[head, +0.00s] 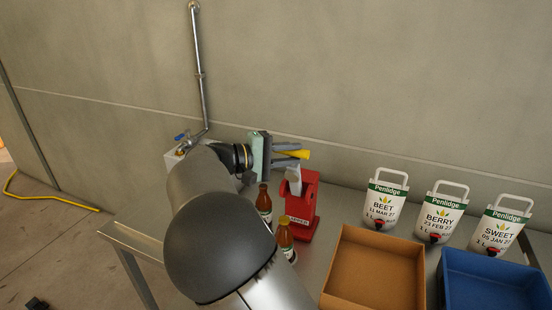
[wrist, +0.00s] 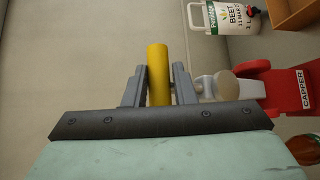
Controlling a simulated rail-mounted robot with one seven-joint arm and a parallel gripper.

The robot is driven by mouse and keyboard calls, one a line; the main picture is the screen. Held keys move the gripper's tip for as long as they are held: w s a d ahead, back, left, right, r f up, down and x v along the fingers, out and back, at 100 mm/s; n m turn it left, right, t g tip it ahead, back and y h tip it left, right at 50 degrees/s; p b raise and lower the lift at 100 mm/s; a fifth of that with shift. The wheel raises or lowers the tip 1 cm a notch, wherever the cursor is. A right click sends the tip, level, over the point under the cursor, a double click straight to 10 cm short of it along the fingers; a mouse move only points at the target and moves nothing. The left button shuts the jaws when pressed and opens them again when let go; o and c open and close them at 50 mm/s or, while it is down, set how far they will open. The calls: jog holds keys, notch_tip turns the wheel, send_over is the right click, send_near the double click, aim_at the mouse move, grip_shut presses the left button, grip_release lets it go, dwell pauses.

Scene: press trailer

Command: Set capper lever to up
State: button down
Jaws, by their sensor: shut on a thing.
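The red capper (head: 303,208) stands on the metal bench, just right of my arm, and shows at the right of the wrist view (wrist: 285,88). Its lever has a yellow handle (head: 304,154), which also shows in the wrist view (wrist: 157,78). My gripper (head: 296,152) is shut on this yellow handle, above the capper. In the wrist view the two grey fingers (wrist: 160,84) lie on either side of the handle. The handle's far end sticks out past the fingers. The lever's link to the capper is partly hidden, so its exact angle is hard to tell.
Two brown bottles (head: 285,239) stand left of the capper, close to my arm. A brown box (head: 341,279) and a blue box (head: 446,285) are at the right front. Three white jugs (head: 440,214) stand behind them. A wall pipe (head: 201,88) rises at the back left.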

jog(key=shift+w+a+f+n+t, duration=0.1)
jog(key=shift+w+a+n+t, duration=0.15)
jog(key=shift+n+t, duration=0.05)
jog(key=c, duration=1.4)
grip_release()
jog(key=shift+o, duration=0.7)
jog(key=shift+w, duration=0.15)
jog(key=shift+a+y, duration=0.3)
jog(key=shift+a, duration=0.25)
jog(key=b+v, duration=0.3)
jog(key=v, duration=1.3)
